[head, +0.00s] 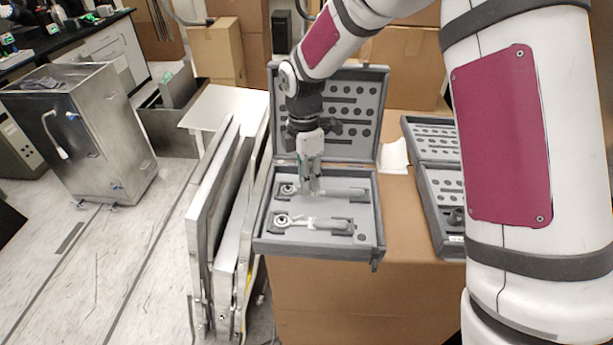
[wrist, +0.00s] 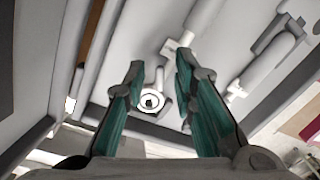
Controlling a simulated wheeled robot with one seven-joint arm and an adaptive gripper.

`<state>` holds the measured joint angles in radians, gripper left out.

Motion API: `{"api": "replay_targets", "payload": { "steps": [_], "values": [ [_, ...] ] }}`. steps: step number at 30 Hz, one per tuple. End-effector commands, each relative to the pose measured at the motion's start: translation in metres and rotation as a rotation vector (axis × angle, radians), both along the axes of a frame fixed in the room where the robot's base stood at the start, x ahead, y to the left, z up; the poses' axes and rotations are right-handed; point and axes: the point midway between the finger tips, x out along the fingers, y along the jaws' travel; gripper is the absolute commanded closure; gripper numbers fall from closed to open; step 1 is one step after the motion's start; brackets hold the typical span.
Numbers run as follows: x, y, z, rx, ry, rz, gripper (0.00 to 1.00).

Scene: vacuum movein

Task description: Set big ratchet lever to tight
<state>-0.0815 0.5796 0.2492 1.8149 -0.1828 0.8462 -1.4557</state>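An open grey case (head: 262,240) holds two ratchets, each in its own cut-out. The near ratchet (head: 310,223) lies along the front, with its round head at left and a pale lever-like part beside it. The far ratchet (head: 287,189) lies behind it, partly hidden by my gripper (head: 313,190). The near one looks slightly larger, but the difference is unclear. My gripper points down over the far ratchet. In the wrist view the green-padded fingers (wrist: 157,75) are apart, with a round ratchet head (wrist: 150,102) showing between them. Contact and lever setting cannot be told.
The case's raised lid (head: 370,110) stands behind my gripper. A second open case (head: 437,188) is at right on the same cardboard box (head: 330,290). Folded panels (head: 210,210) stand close at left. A metal cabinet (head: 85,130) is farther left, with floor between.

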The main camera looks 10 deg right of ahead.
Motion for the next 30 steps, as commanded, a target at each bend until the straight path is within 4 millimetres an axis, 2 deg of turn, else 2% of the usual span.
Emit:
{"api": "replay_targets", "payload": {
  "steps": [1,2,3,17,30],
  "values": [
    [0.0000,0.0000,0.0002,0.000,0.000,0.000,0.91],
    [0.0000,0.0000,0.0002,0.000,0.000,0.000,0.98],
    [0.0000,0.0000,0.0002,0.000,0.000,0.000,1.00],
    [-0.0008,-0.0001,0.0005,-0.004,0.001,-0.051,1.00],
    [-0.0071,-0.0005,0.0009,-0.032,0.006,-0.381,1.00]
  ]
}}
